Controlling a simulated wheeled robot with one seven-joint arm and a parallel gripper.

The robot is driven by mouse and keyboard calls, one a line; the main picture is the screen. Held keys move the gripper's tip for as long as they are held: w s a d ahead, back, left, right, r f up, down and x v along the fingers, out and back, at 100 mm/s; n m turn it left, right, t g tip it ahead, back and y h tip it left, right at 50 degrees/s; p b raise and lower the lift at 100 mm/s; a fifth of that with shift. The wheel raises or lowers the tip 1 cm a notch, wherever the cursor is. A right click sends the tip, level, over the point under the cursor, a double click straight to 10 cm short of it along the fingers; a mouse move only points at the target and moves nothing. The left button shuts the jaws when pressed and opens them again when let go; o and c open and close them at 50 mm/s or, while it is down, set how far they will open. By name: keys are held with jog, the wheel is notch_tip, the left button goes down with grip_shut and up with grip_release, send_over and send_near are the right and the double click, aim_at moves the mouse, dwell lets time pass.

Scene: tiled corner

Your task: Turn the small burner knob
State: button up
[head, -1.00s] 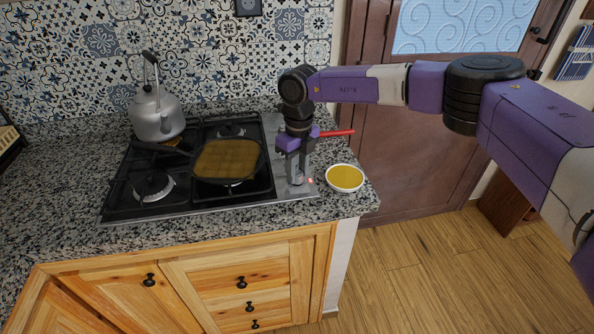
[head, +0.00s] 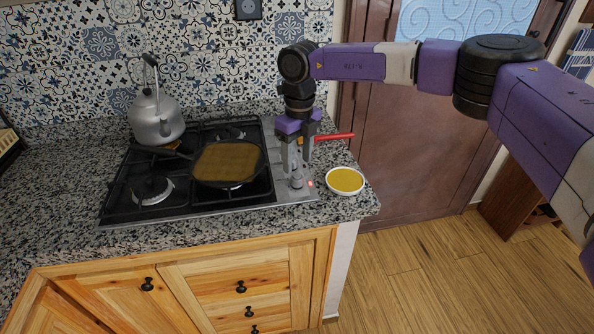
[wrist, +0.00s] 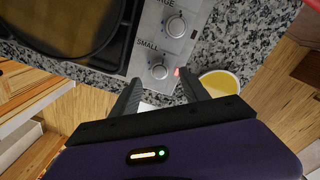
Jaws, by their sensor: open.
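The small burner knob (wrist: 159,71) is a round grey knob beside the label SMALL on the stove's metal panel. A red light glows to its right. In the head view the knob (head: 297,182) shows at the panel's front right. My gripper (head: 297,168) points down just above the knob, its two fingers apart and nothing between them. In the wrist view my gripper (wrist: 161,88) has a finger to either side of the knob, both apart from it. I cannot tell the knob's exact turn angle.
Another knob (wrist: 175,26) sits farther along the panel. A bowl of yellow contents (head: 345,180) stands right of the stove, and a red handle (head: 334,136) lies behind my gripper.

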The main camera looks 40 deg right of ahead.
jog(key=shift+r, duration=1.2)
